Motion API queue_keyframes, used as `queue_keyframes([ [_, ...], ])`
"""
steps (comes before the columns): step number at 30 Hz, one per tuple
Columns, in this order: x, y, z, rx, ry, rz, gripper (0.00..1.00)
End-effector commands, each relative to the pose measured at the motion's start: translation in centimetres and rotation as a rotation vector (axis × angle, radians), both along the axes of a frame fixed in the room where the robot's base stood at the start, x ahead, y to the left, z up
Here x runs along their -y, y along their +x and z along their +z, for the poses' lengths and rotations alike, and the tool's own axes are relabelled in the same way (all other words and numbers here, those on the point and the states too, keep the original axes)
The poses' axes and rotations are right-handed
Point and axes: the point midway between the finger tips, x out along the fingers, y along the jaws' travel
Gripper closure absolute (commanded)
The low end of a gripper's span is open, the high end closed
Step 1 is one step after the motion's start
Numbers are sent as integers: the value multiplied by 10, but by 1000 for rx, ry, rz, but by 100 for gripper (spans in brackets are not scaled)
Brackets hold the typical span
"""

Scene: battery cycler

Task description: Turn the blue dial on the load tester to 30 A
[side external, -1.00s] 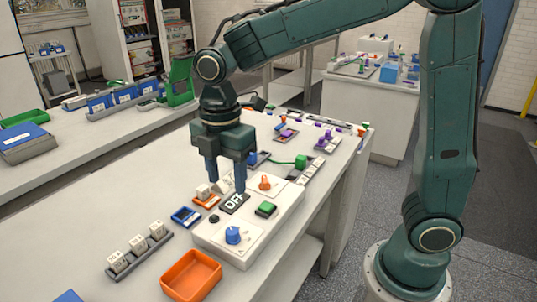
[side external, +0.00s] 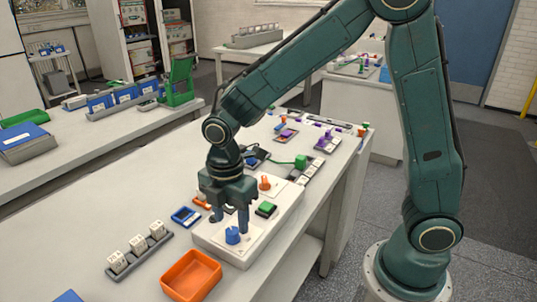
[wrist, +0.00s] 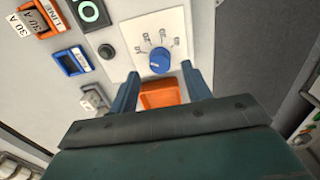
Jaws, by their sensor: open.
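The load tester (side external: 284,219) is a pale box on the bench. Its blue dial (side external: 232,235) sits on a white plate near the front end. In the wrist view the blue dial (wrist: 160,61) has printed marks in an arc around its upper side, too small to read. My gripper (side external: 229,221) points down, open and empty, just above and behind the dial. In the wrist view the fingers of my gripper (wrist: 160,72) stand on either side of the dial, with no contact visible. The dial's pointer direction is unclear.
A green button (side external: 266,209) and an orange knob (side external: 265,182) are on the same box. An orange tray (side external: 191,275) stands in front of it. A blue-framed piece (side external: 186,216) and a rack of white blocks (side external: 138,248) lie to the left.

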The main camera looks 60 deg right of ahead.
Motion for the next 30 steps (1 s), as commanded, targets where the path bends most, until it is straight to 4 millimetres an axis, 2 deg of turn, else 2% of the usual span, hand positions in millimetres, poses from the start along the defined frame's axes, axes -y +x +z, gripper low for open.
queue_keyframes([
  [3,0,-1,-16,-3,-1,0,52],
  [9,0,0,-31,0,0,0,52],
  [20,0,0,-34,1,0,0,52],
  [23,0,0,-34,1,0,0,67],
  [27,0,0,-34,1,0,0,95],
  [30,0,0,-34,1,0,0,96],
])
